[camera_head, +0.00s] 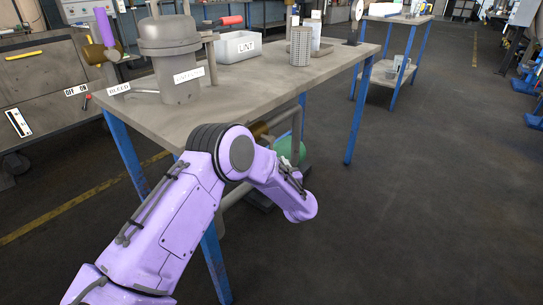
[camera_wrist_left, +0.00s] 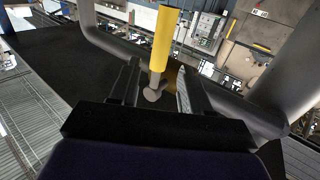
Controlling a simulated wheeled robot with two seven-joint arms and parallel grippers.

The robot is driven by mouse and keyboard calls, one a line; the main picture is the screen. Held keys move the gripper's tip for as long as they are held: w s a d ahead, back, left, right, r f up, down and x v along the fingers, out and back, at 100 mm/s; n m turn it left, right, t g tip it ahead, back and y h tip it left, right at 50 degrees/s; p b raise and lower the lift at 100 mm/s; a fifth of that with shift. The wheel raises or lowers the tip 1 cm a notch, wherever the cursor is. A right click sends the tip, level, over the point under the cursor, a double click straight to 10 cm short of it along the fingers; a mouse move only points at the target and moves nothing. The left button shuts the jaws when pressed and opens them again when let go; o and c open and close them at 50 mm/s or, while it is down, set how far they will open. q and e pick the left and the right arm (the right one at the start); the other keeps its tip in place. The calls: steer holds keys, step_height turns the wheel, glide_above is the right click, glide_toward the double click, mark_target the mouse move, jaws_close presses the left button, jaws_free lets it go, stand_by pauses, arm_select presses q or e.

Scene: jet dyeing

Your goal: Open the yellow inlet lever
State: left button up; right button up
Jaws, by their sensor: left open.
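The yellow inlet lever (camera_wrist_left: 165,38) shows in the left wrist view as a bright yellow handle, pointing up in the picture, with a grey rounded fitting (camera_wrist_left: 153,93) at its lower end. My left gripper (camera_wrist_left: 157,73) is open, with one dark finger on each side of the lever's lower part. I cannot tell whether either finger touches it. In the head view my purple left arm bends beside the blue-legged table, and its gripper is hidden. I cannot make out the yellow lever there. My right gripper is in neither view.
A grey lidded vessel (camera_head: 172,60), a white LINT bin (camera_head: 236,47) and a perforated cylinder (camera_head: 300,46) stand on the table (camera_head: 225,100). Grey pipes (camera_wrist_left: 112,45) surround the lever. The floor at right is clear.

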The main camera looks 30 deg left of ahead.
arm_select(q)
steer(key=b+x, duration=0.1)
steer(key=x, duration=0.4)
steer(key=shift+f, duration=0.15)
steer(key=shift+w+a, duration=0.3)
jaws_close()
